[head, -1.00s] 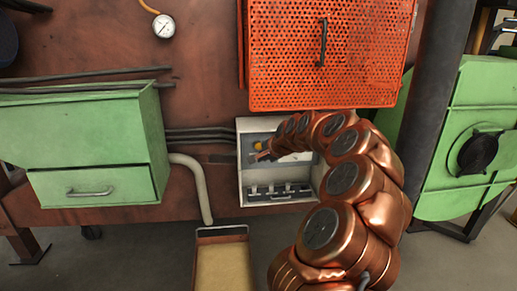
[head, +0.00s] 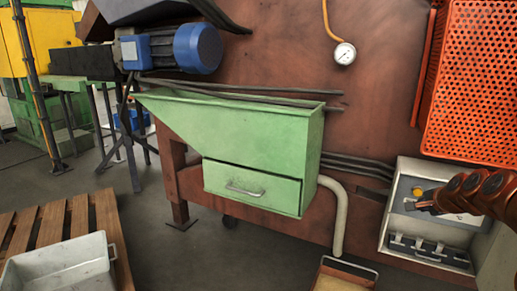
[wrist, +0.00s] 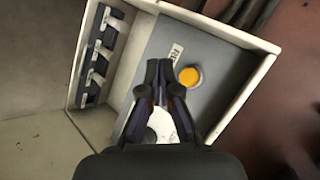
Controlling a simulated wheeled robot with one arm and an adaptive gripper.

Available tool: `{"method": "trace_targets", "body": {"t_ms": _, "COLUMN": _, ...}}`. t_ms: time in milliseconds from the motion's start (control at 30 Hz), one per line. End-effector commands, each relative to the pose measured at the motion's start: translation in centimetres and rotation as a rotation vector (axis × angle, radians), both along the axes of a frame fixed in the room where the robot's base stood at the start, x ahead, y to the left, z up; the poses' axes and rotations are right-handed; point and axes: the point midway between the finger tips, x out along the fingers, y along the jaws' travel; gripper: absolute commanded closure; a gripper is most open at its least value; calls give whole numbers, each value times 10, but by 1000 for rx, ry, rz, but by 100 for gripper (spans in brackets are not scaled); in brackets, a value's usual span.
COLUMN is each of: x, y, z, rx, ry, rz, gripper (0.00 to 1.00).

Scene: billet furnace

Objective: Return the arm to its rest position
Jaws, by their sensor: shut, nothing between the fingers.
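My gripper (head: 412,206) is at the right of the head view, in front of the open grey control box (head: 404,170). In the wrist view, my gripper (wrist: 160,68) has its dark fingers shut together with nothing between them. A round yellow button (wrist: 190,77) on the box's grey panel lies just right of the fingertips; I cannot tell if they touch the panel. The button also shows in the head view (head: 418,190), just above the fingertips. Most of my copper-coloured arm is outside the head view.
A row of switches (wrist: 97,60) lines the box's lower part. An orange perforated panel (head: 470,90) hangs above it. A green hopper with drawer (head: 250,185) juts out at middle, with a pale pipe (head: 338,215) beside it. A grey tub (head: 60,265) sits lower left on a wooden pallet (head: 110,240).

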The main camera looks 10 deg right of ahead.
Motion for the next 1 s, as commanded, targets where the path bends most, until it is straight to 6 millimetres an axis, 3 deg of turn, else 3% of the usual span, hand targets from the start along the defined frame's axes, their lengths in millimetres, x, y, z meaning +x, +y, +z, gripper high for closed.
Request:
{"method": "trace_targets", "body": {"t_ms": 167, "x": 10, "y": 49, "z": 37, "rx": -22, "ry": 32, "rz": 114, "gripper": 100}}
{"method": "trace_targets", "body": {"t_ms": 333, "x": 10, "y": 141, "z": 87, "rx": -73, "ry": 112, "rz": 336, "gripper": 100}}
{"method": "trace_targets", "body": {"t_ms": 467, "x": -5, "y": 212, "z": 119, "rx": -120, "ry": 187, "rz": 515, "gripper": 100}}
{"method": "trace_targets", "body": {"t_ms": 700, "x": -59, "y": 314, "z": 167, "rx": -214, "ry": 333, "rz": 811, "gripper": 100}}
{"method": "trace_targets", "body": {"t_ms": 800, "x": -91, "y": 347, "z": 184, "rx": -251, "ry": 401, "rz": 926, "gripper": 100}}
{"method": "trace_targets", "body": {"t_ms": 1000, "x": -160, "y": 395, "z": 215, "rx": -318, "ry": 539, "rz": 1131, "gripper": 100}}
